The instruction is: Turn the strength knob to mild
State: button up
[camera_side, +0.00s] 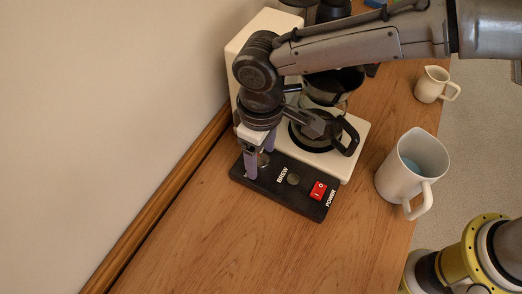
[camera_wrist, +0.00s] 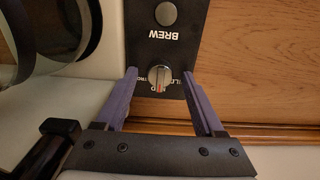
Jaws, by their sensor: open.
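The strength knob (camera_wrist: 160,77) is a small round silver dial on the black control panel (camera_wrist: 141,25), with lettering around it partly hidden. In the wrist view it has a raised grip bar standing roughly upright in the picture; the exact setting is too small to read. My gripper (camera_wrist: 160,74) is open, with one purple finger on each side of the knob and a visible gap to each. In the side view my gripper (camera_side: 258,164) points down at the panel's left end, and its fingers partly hide the knob (camera_side: 264,160).
The BREW button (camera_side: 293,179) and red POWER switch (camera_side: 318,190) sit on the same panel. The white coffee machine (camera_side: 350,140) holds a dark pot (camera_side: 333,88). A white jug (camera_side: 403,182) and small creamer (camera_side: 432,86) stand right. Wood (camera_side: 200,225) in front is clear.

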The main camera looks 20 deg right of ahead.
aim_at(261, 157)
grip_shut()
jog(key=shift+n, duration=3)
grip_release()
notch_tip(261, 157, up, 14)
